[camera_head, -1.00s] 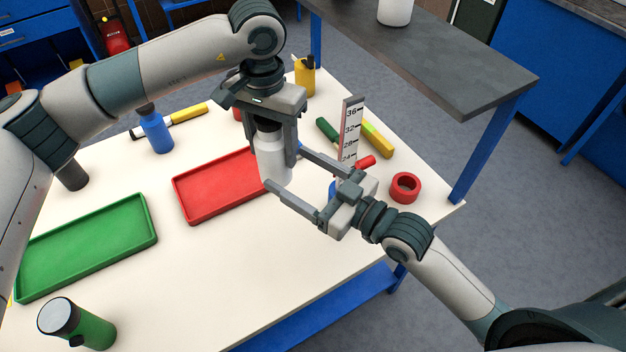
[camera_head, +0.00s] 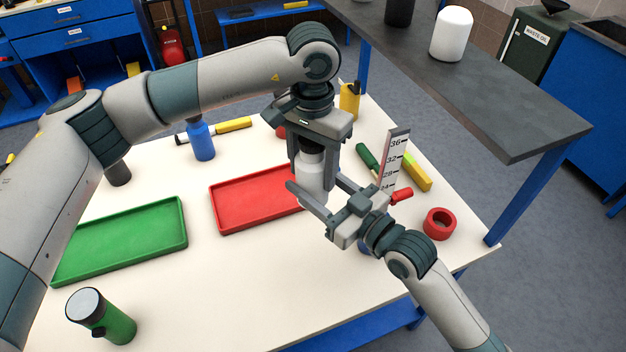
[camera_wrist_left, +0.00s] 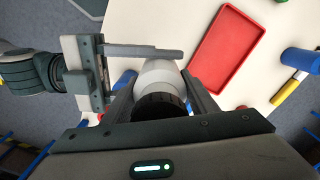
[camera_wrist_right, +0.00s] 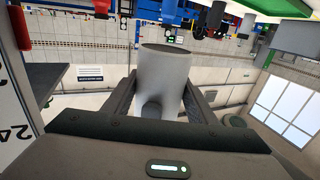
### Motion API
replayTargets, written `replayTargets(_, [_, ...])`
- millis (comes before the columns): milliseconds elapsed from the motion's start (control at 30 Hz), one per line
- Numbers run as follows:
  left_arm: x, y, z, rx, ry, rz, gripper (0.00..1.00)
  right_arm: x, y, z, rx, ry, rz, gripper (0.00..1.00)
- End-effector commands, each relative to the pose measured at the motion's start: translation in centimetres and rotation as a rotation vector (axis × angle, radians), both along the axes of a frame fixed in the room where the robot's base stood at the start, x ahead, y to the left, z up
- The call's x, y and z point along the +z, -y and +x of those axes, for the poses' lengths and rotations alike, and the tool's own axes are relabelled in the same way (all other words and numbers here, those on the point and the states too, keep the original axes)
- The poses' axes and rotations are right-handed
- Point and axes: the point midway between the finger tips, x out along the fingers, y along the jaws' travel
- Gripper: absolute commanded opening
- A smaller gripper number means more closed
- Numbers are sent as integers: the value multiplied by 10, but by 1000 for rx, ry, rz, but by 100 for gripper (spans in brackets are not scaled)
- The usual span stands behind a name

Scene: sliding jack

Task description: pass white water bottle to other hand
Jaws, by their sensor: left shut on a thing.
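The white water bottle (camera_head: 312,178) with a dark cap hangs upright over the table. My left gripper (camera_head: 310,160) points down and is shut on its upper part. In the left wrist view the bottle (camera_wrist_left: 160,75) sits between my left fingers, cap nearest the camera. My right gripper (camera_head: 313,186) comes in from the right side, with its fingers apart on either side of the lower bottle. In the right wrist view the white body (camera_wrist_right: 160,80) fills most of the space between my right fingers. I cannot tell whether they touch it.
An upright ruler (camera_head: 396,160) stands behind my right gripper. A dark bench (camera_head: 460,90) is at the back right.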

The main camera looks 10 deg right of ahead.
Motion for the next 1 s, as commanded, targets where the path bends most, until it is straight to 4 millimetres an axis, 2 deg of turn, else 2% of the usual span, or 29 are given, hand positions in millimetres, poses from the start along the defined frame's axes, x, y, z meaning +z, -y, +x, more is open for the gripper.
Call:
replayTargets(67, [0, 0, 0, 0, 0, 0, 26, 0, 0, 0, 0, 0, 0, 25])
replayTargets(100, [0, 0, 0, 0, 0, 0, 62, 1, 0, 0, 0, 1, 1, 25])
replayTargets(167, [0, 0, 0, 0, 0, 0, 74, 1, 0, 0, 0, 1, 0, 25])
replayTargets(467, [1, 0, 0, 0, 0, 0, 74, 1, 0, 0, 0, 1, 0, 25])
replayTargets(633, [7, 0, 0, 0, 1, -1, 74, 1, 0, 0, 0, 1, 1, 25])
replayTargets(767, [20, 0, 1, 0, 3, -1, 74, 1, 0, 0, 0, 1, 1, 25])
replayTargets(1000, [59, 0, 1, 0, 4, -1, 74, 1, 0, 0, 0, 1, 1, 25])
